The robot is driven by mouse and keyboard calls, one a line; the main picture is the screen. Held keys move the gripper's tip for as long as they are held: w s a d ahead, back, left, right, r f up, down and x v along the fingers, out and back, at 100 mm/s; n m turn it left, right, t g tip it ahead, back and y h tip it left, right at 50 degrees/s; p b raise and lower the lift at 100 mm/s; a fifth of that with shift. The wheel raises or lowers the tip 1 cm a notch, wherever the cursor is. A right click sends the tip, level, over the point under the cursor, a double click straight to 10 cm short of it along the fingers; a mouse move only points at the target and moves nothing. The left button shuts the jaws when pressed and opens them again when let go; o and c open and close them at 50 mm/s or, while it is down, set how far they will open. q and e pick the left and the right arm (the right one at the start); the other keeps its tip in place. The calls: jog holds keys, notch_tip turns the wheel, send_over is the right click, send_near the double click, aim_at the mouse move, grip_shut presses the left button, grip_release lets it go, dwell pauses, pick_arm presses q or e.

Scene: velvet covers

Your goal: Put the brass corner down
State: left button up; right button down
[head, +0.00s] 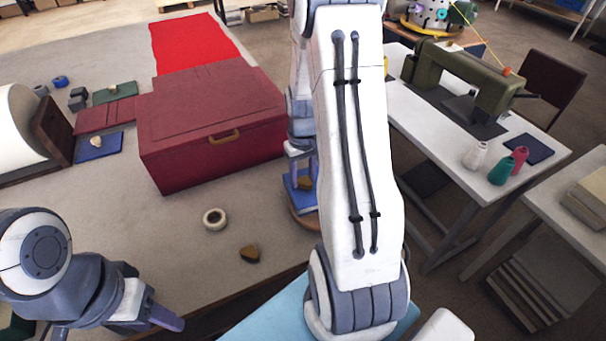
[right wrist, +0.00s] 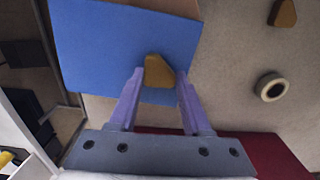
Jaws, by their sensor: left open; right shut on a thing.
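A brass corner (right wrist: 158,72) sits between the fingertips of my right gripper (right wrist: 160,76) in the right wrist view. The gripper is shut on it, over a flat blue pad (right wrist: 110,40); whether the corner touches the pad I cannot tell. In the head view the right gripper (head: 303,172), the held corner (head: 305,184) and the blue pad (head: 298,200) show just left of my right arm, which hides part of them. A second brass corner (head: 249,253) lies loose on the table. My left gripper (head: 160,312) is open and empty at the lower left.
A dark red box (head: 210,155) with a brass handle stands on the table (head: 120,195). A tape roll (head: 214,219) lies in front of it. Another blue pad (head: 85,153) bears a small brass piece. A sewing machine (head: 460,75) and thread cones stand on a white table at right.

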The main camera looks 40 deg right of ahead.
jog(key=shift+f, duration=0.15)
jog(key=shift+f, duration=0.1)
jog(key=shift+f, duration=0.15)
jog(key=shift+c, duration=1.8)
grip_release()
jog(key=shift+r, duration=0.2)
